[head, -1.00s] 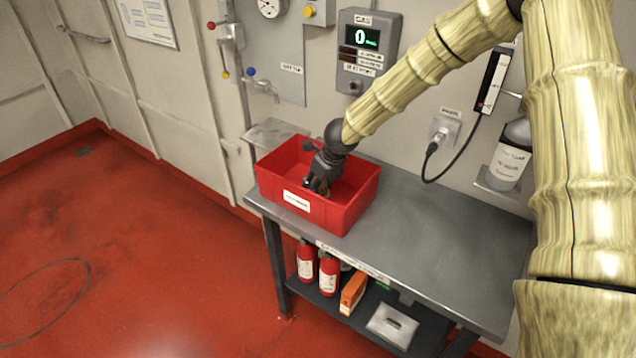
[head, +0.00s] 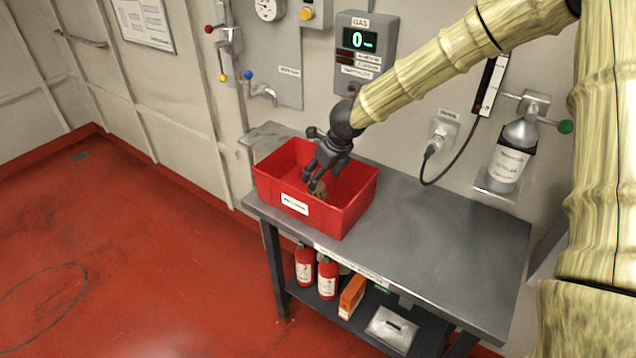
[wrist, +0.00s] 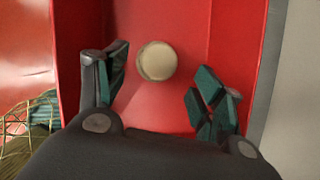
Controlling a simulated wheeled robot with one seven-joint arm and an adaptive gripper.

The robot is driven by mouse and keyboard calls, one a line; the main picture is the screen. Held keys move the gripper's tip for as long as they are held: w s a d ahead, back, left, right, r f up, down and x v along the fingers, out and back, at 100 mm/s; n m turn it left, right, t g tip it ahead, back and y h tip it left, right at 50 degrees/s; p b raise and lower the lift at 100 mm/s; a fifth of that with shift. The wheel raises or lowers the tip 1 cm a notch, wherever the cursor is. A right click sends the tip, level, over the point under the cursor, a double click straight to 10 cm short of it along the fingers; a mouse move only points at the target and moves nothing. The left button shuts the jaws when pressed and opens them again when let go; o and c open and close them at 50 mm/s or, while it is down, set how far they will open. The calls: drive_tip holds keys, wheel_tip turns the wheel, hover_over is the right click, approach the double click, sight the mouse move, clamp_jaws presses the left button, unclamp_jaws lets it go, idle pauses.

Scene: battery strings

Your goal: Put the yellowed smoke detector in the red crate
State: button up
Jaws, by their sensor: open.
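The red crate (head: 347,222) stands at the left end of the grey workbench, with a white label on its front. My gripper (head: 313,184) points down over the crate, its fingers at about rim height. In the wrist view my gripper (wrist: 162,95) is open, with dark green finger pads spread apart. The yellowed smoke detector (wrist: 157,61), a round cream disc, shows inside the red crate, beyond and between the fingertips. It is apart from both fingers. In the head view the fingers and crate wall partly hide the crate's inside.
The bench top (head: 440,240) is clear to the right of the crate. Fire extinguishers (head: 327,278), an orange box (head: 352,296) and a pale box (head: 391,329) are on the lower shelf. A gas panel (head: 366,50) and a bottle (head: 510,160) are on the wall behind.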

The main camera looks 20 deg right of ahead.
drive_tip(key=v, duration=0.5)
drive_tip(key=shift+s+r, duration=0.1)
drive_tip(key=shift+r, duration=0.2)
drive_tip(key=shift+f, duration=0.1)
